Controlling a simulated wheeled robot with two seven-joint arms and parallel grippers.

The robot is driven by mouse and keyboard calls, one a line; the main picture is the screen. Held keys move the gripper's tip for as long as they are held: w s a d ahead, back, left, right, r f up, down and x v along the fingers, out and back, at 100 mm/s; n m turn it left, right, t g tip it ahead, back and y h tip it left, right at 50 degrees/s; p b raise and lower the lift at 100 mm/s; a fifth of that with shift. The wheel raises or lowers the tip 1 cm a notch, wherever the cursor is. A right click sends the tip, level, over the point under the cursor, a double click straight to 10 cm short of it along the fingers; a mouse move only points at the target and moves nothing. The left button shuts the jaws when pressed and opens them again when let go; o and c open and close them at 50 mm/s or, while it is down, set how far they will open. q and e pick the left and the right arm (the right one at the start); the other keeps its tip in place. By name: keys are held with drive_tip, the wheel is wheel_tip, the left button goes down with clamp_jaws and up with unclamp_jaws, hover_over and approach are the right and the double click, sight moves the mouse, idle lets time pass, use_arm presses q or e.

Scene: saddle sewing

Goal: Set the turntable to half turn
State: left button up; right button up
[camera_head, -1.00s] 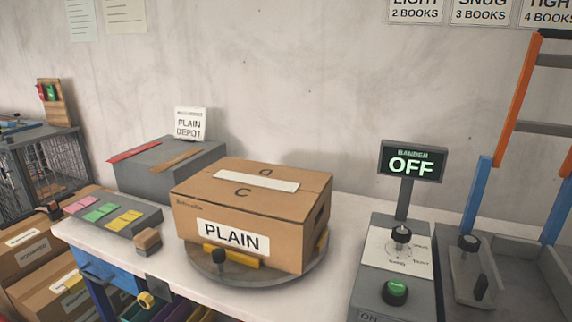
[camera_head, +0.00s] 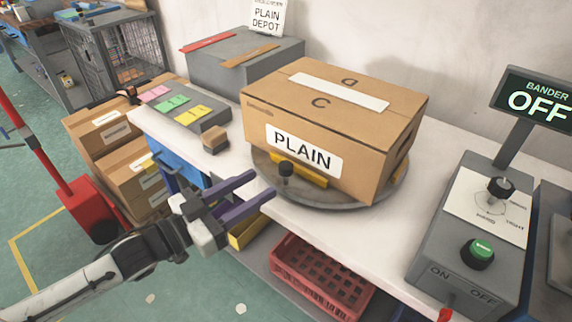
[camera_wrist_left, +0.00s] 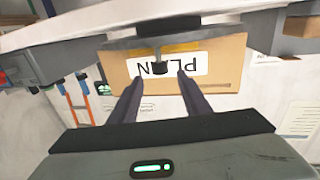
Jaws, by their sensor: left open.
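The round grey turntable (camera_head: 352,202) lies on the white bench, with a brown box marked PLAIN (camera_head: 330,120) on it. A black knob (camera_head: 286,169) stands up at the turntable's near-left rim, in front of a yellow block (camera_head: 310,182). My left gripper (camera_head: 250,190) is open and empty, with dark purple fingers, just left of and below the knob. In the left wrist view the knob (camera_wrist_left: 158,67) appears upside down between and beyond the open fingers (camera_wrist_left: 158,88); the gap to it is hard to judge. My right gripper is not in view.
A bander console (camera_head: 470,240) with a dial, green button and OFF screen (camera_head: 540,100) stands at the right. A card tray (camera_head: 185,112) and small brown block (camera_head: 215,139) lie left of the turntable. A red crate (camera_head: 320,275) sits below the bench edge.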

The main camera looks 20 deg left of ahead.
sight(280, 173)
use_arm(q)
drive_tip(key=x, duration=0.8)
drive_tip(key=shift+w+d, duration=0.3)
clamp_jaws()
drive_tip(key=shift+f, duration=0.1)
